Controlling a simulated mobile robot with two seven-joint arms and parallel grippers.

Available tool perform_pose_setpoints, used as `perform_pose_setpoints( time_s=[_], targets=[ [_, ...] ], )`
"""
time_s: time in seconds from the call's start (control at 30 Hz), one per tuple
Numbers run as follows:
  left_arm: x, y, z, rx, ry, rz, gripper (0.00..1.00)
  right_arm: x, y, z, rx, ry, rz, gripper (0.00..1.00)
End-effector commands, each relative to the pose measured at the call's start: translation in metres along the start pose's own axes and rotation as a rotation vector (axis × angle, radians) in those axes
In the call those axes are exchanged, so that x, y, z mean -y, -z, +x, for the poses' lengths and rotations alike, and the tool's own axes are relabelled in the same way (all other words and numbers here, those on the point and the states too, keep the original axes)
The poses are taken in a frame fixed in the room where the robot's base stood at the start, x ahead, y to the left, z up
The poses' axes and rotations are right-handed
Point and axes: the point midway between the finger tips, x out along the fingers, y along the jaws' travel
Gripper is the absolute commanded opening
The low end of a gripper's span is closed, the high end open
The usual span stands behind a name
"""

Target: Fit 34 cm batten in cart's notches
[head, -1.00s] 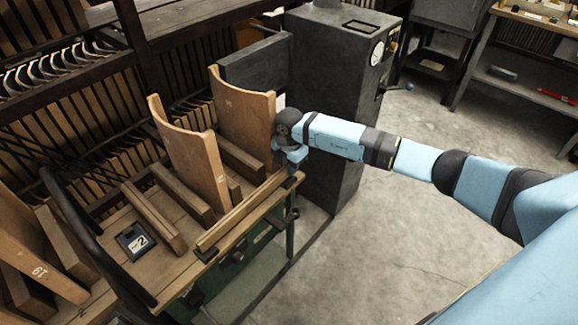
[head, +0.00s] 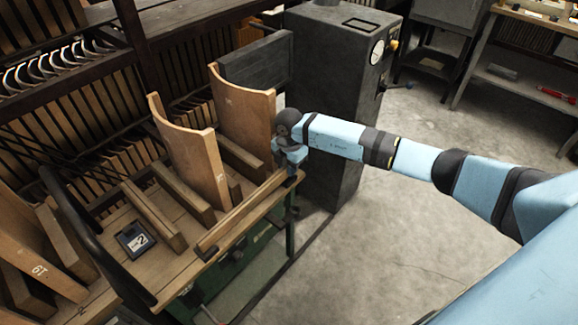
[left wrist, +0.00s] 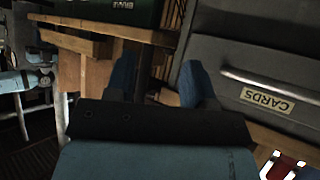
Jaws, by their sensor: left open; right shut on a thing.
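The cart (head: 180,275) has a wooden top with several upright and lying wooden pieces. A long batten (head: 243,211) lies along the cart's front edge, its near end by a dark block (head: 207,252). My right gripper (head: 289,168) is shut on the batten's far end, at the cart's far front corner. The fingers hide that end, and I cannot tell whether the batten sits down in the notches. My left gripper (left wrist: 158,82) is open and empty in the left wrist view, away from the cart top; it is not in the head view.
Shorter battens (head: 153,215) and two curved boards (head: 188,150) stand on the cart. A black box marked 2 (head: 135,240) lies there too. A dark cabinet (head: 340,100) stands close behind my right gripper. In the left wrist view, a drawer marked CARDS (left wrist: 268,100) is near. Floor to the right is clear.

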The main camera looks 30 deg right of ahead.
Motion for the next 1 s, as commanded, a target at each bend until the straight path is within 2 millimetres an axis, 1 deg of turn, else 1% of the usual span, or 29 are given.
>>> perform_pose_setpoints(
  time_s=[0.7,1.0],
  targets=[
    [0.0,-0.002,0.002,0.0,0.0,0.0,0.49,0.0,0.0,0.009,0.0,0.0,0.0,0.0],
    [0.0,-0.002,0.002,0.0,0.0,0.0,0.49,0.0,0.0,0.01,0.0,0.001,0.0,0.0]
  ],
)
